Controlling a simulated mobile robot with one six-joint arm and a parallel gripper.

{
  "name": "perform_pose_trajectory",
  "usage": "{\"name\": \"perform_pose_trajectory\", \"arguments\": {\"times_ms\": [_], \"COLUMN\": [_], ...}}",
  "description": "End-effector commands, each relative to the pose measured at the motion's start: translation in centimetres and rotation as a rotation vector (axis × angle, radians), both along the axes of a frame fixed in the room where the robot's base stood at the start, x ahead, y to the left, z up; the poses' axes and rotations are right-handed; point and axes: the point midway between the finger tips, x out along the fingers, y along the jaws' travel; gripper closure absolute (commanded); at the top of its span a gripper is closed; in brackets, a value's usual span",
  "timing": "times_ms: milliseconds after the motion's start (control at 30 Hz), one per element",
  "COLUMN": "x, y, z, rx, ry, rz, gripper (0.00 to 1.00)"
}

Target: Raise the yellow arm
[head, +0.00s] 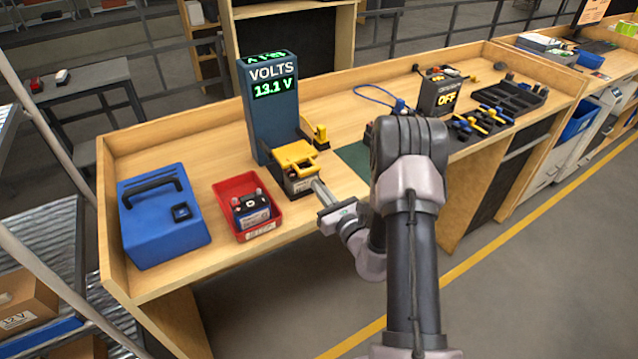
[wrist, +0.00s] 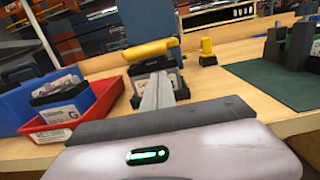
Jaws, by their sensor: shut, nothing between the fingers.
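The yellow arm (head: 295,154) lies roughly level over a battery (head: 299,184) at the foot of the blue voltmeter stand (head: 270,115), whose display reads 13.1 V. In the wrist view the yellow arm (wrist: 150,50) shows just beyond my fingertips. My gripper (head: 317,184) is shut and empty, in front of the battery and below the arm's level. In the wrist view my gripper's fingers (wrist: 158,88) are pressed together and hide part of the battery. I cannot tell whether the fingertips touch the arm or the battery.
A red bin (head: 273,226) with a battery in it stands left of the stand, beside a blue case (head: 165,220). A yellow-knobbed post (head: 320,134) stands to the arm's right. A green mat (head: 354,158) lies farther right. A charger (head: 437,92) reads OFF.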

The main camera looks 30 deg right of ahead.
Motion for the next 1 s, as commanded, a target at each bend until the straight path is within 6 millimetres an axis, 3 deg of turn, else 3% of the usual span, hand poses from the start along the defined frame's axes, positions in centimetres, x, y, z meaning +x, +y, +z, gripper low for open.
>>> {"name": "perform_pose_trajectory", "arguments": {"times_ms": [200,667,867,1000], "x": [0.3,0.3,0.1,-0.2], "y": [0.0,0.0,0.0,0.0], "z": [1.8,2.3,4.1,6.4], "rx": [0.0,-0.001,-0.003,-0.006], "ry": [0.0,0.015,0.084,0.181], "rz": [0.001,0.0,0.0,0.0], "gripper": [1.0,1.0,1.0,1.0]}}
